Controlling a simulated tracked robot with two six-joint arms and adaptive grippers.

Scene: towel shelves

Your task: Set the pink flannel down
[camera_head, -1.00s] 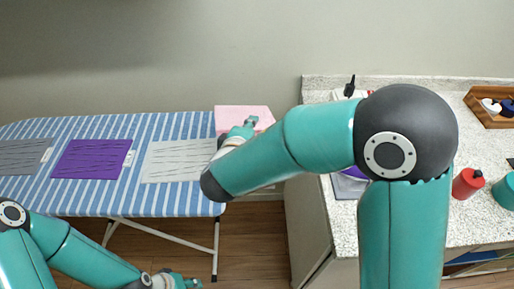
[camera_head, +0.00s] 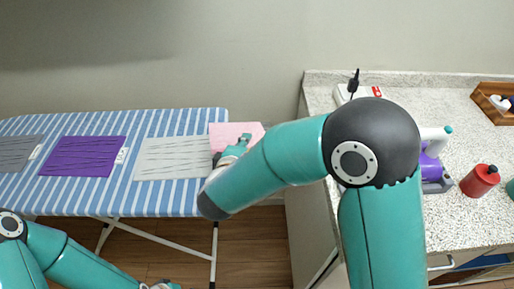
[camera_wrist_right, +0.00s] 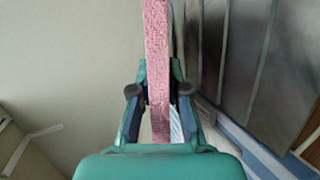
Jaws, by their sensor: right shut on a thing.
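The pink flannel (camera_head: 235,133) is a flat pink piece at the right end of the blue-striped ironing board (camera_head: 190,122), partly past its edge. My right gripper (camera_head: 237,146) is shut on its near side. In the right wrist view the flannel (camera_wrist_right: 157,45) stands edge-on between the two fingers (camera_wrist_right: 159,92). I cannot tell whether the flannel touches the board. My left gripper (camera_head: 160,286) barely shows at the bottom edge, and its jaws cannot be made out.
A grey cloth (camera_head: 16,153), a purple cloth (camera_head: 83,156) and a white cloth (camera_head: 172,158) lie on the board. A speckled counter (camera_head: 450,217) on the right holds a red bottle (camera_head: 479,181), a purple-and-white appliance (camera_head: 432,165) and a wooden tray (camera_head: 492,104).

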